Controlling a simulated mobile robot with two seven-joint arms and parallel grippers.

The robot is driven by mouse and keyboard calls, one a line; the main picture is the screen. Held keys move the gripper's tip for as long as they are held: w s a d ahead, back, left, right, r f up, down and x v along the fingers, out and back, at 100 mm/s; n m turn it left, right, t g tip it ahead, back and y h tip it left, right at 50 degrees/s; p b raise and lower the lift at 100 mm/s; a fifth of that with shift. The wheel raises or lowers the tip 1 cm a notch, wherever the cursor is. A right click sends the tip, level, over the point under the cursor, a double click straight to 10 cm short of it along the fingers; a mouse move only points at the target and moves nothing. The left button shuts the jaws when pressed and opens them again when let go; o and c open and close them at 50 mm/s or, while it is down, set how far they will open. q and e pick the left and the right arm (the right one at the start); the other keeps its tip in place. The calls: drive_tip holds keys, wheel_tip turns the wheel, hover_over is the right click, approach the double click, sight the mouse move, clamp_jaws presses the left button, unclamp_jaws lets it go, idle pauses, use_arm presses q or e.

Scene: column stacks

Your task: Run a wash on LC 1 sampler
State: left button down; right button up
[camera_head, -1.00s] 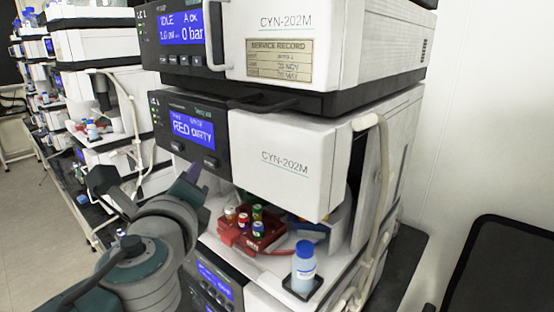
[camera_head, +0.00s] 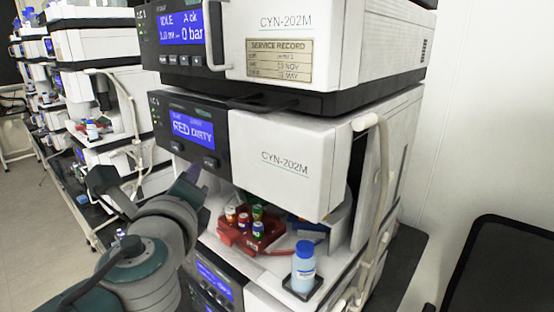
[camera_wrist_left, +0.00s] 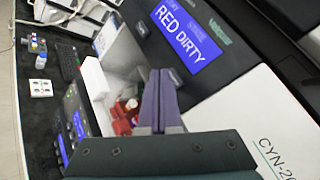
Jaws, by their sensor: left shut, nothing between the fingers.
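The sampler (camera_head: 275,160) is a white module with a black front panel in the middle of the head view. Its blue screen (camera_head: 192,130) reads "RED DIRTY", with two dark buttons (camera_head: 210,162) below it. The screen also shows in the left wrist view (camera_wrist_left: 188,36). My left gripper (camera_head: 193,174) is shut and empty, just below the panel's lower edge. In the wrist view its purple fingers (camera_wrist_left: 158,98) are together in front of the panel edge; I cannot tell whether they touch it. My right gripper is not in view.
A red rack (camera_head: 240,236) with several capped vials sits in the open bay below. A blue-capped bottle (camera_head: 304,266) stands at the bay's front right. The upper module's screen (camera_head: 181,28) reads "IDLE" and "0 bar". A pale tube (camera_head: 383,190) hangs at the right.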

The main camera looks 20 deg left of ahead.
use_arm(q)
drive_tip(key=shift+w, duration=0.15)
drive_tip(key=shift+w+d, duration=0.15)
drive_tip(key=shift+w, duration=0.1)
drive_tip(key=shift+w+d+b, duration=0.2)
drive_tip(key=shift+w+b, duration=0.15)
drive_tip(key=shift+b, duration=0.15)
idle(0.7)
idle(0.3)
drive_tip(key=shift+s+a+p, duration=0.35)
drive_tip(key=shift+s, duration=0.4)
drive_tip(key=s, duration=0.1)
drive_tip(key=s+a, duration=0.1)
drive_tip(key=s, duration=0.1)
drive_tip(key=s+a+p, duration=0.1)
drive_tip(key=shift+s, duration=0.35)
